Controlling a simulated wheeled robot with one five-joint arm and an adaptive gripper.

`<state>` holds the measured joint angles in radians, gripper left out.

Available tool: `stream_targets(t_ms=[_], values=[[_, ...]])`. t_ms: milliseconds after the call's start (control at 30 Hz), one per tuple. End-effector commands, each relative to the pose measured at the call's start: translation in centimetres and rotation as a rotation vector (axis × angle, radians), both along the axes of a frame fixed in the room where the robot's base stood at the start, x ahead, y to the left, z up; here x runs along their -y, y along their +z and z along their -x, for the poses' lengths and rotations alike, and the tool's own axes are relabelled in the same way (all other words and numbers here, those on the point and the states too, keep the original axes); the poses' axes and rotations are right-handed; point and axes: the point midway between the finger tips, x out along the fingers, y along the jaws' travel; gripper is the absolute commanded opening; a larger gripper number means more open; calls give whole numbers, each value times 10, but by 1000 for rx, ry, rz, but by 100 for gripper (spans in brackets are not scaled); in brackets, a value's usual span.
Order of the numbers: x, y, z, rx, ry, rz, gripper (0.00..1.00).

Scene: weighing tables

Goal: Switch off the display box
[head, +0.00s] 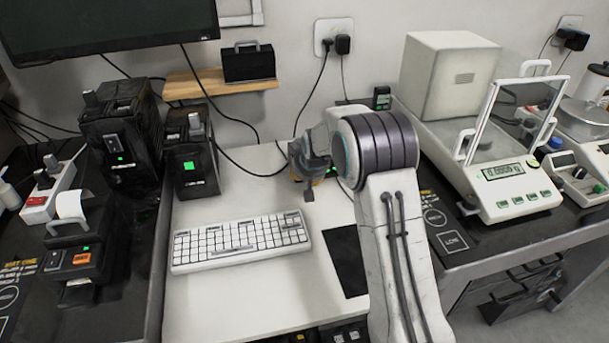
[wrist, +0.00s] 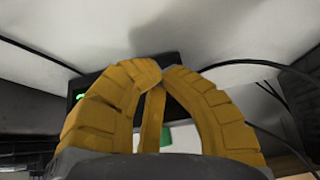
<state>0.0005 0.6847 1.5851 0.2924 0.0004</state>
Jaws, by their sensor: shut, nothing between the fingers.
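My gripper (head: 308,176) hangs over the white table right of the keyboard, mostly seen from behind, with its fingertips hidden in the head view. In the wrist view its two yellow fingers (wrist: 158,76) are shut, tips together, with nothing between them. Behind them is a dark box (wrist: 80,88) with a small green light at its left; the fingers hide much of it, and I cannot tell whether they touch it. In the head view a black box with a lit green square (head: 190,166) stands upright behind the keyboard, left of my gripper. I cannot tell whether these are the same box.
A white keyboard (head: 240,241) and a black pad (head: 345,262) lie on the white table (head: 220,300). A larger black unit (head: 118,140) stands at left, a lit weighing balance (head: 510,190) at right. Cables hang from the wall socket (head: 333,37) near my gripper.

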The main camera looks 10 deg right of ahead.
Motion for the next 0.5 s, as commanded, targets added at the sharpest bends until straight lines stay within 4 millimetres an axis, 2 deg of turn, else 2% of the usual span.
stream_targets(t_ms=[33, 500], values=[[-3, 8, -13, 49, 7, 1, 0], [-3, 11, -6, 52, 7, 1, 0]])
